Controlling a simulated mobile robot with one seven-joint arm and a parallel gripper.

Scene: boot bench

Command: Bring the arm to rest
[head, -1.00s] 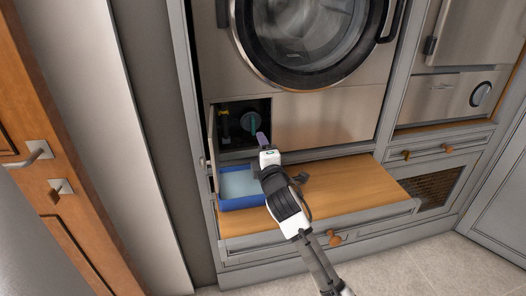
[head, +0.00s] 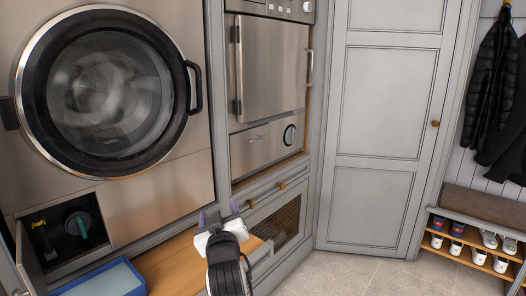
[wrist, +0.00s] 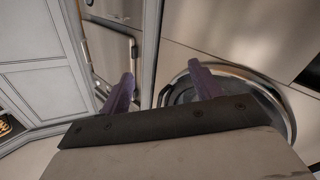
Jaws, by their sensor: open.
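My gripper (head: 217,214) is raised in front of the cabinets, to the right of the washing machine, with its purple fingertips pointing up and away. In the wrist view its two purple fingers (wrist: 163,88) stand wide apart with nothing between them. My arm comes up from the bottom edge of the head view, over the wooden pull-out shelf (head: 172,268). The gripper appears clear of the surfaces around it.
The washing machine (head: 105,90) has a small open hatch (head: 70,228) below its door, with a blue tray (head: 105,282) in front. A steel appliance (head: 272,70) and a grey door (head: 383,130) stand to the right. A shoe rack (head: 470,245) sits far right; the tiled floor (head: 350,275) is clear.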

